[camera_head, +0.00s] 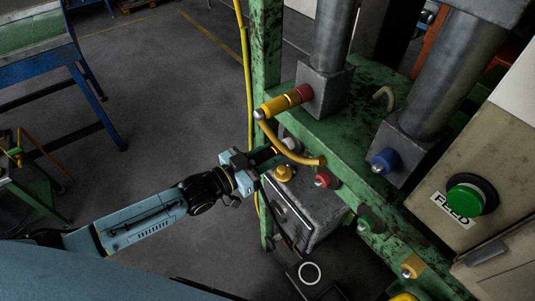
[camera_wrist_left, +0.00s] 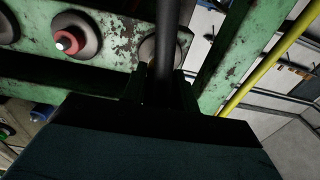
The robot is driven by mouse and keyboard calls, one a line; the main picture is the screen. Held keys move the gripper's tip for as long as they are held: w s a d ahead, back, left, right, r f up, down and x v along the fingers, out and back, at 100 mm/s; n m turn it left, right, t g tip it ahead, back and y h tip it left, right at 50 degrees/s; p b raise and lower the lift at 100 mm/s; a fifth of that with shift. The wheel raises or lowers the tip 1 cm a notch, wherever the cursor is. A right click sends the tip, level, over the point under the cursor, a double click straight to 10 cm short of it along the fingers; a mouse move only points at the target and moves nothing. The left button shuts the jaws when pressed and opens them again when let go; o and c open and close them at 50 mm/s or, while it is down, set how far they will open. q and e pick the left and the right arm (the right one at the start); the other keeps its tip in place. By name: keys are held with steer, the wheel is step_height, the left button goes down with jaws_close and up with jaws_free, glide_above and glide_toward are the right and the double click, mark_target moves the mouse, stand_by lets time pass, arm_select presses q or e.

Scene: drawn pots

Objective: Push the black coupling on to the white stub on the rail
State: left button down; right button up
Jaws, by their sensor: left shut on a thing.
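My left gripper (camera_head: 256,160) reaches in from the left and is shut on the black coupling (camera_head: 266,154). The coupling points toward the green rail (camera_head: 345,190). The white stub (camera_head: 290,145) sits on the rail just beyond the coupling and is partly hidden. In the left wrist view the coupling (camera_wrist_left: 174,35) runs up from the dark fingers (camera_wrist_left: 162,95) and covers part of the pale round stub (camera_wrist_left: 147,50). I cannot tell whether coupling and stub touch. My right gripper is not in view.
A yellow hose (camera_head: 280,146) loops close above the coupling. A grey box (camera_head: 310,217) stands below. A green post (camera_head: 265,60) rises behind. Open floor lies left.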

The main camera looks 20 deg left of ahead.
arm_select(q)
steer(key=shift+w+d, duration=0.25)
steer(key=shift+w, duration=0.05)
steer(key=c, duration=1)
jaws_free()
steer(key=b+v, duration=0.1)
steer(key=v, duration=1.2)
steer(key=shift+s+a, duration=0.15)
